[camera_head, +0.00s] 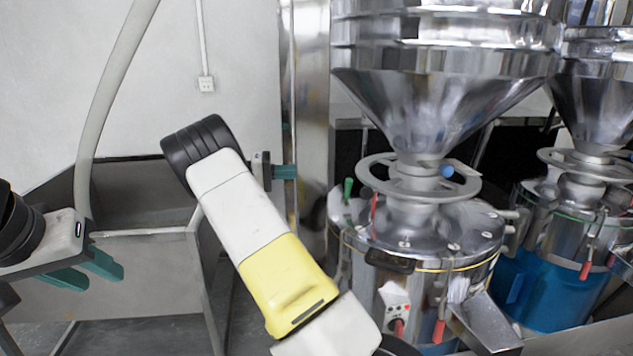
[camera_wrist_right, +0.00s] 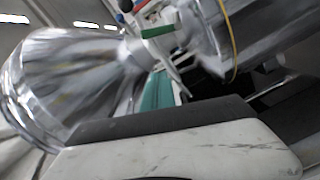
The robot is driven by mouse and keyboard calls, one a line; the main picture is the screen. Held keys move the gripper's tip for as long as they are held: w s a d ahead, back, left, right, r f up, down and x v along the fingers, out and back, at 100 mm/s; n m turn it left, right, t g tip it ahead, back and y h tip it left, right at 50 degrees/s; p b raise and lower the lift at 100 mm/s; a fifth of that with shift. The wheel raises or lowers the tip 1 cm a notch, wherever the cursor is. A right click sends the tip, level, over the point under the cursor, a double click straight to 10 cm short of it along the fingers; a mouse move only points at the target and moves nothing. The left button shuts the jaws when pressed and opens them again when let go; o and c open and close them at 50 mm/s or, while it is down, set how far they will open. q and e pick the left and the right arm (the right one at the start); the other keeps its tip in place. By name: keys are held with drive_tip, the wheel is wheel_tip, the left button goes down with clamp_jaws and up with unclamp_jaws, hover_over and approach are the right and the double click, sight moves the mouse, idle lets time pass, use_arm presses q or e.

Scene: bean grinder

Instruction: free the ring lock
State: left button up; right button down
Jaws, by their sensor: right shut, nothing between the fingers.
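The ring lock (camera_head: 375,178) is a grey metal ring around the neck under the near hopper, with a blue knob (camera_head: 447,171) on its right side. My right gripper (camera_head: 285,172) is left of the ring, apart from it and partly hidden behind its own wrist. It is shut and empty. In the right wrist view its teal fingers (camera_wrist_right: 157,92) point toward the blurred hopper neck and ring. My left gripper (camera_head: 95,270) is at the far left, far from the grinder. Its two teal fingers stand apart with nothing between them.
The shiny near hopper (camera_head: 430,95) stands above the round grinder body (camera_head: 430,245), which has red-handled clamps and a green-handled lever (camera_head: 348,188). A second grinder (camera_head: 575,230) stands at the right. A metal bin (camera_head: 150,275) is at the left.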

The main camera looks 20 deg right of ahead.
sight(347, 190)
drive_tip(key=s+d, duration=0.1)
drive_tip(key=d, duration=0.1)
drive_tip(key=s+d, duration=0.2)
drive_tip(key=d, duration=0.1)
drive_tip(key=s+d+f, duration=0.1)
drive_tip(key=s+d, duration=0.1)
drive_tip(key=shift+d+f, duration=0.1)
drive_tip(key=shift+d, duration=0.3)
drive_tip(key=shift+s+f, duration=0.2)
drive_tip(key=shift+s, duration=0.35)
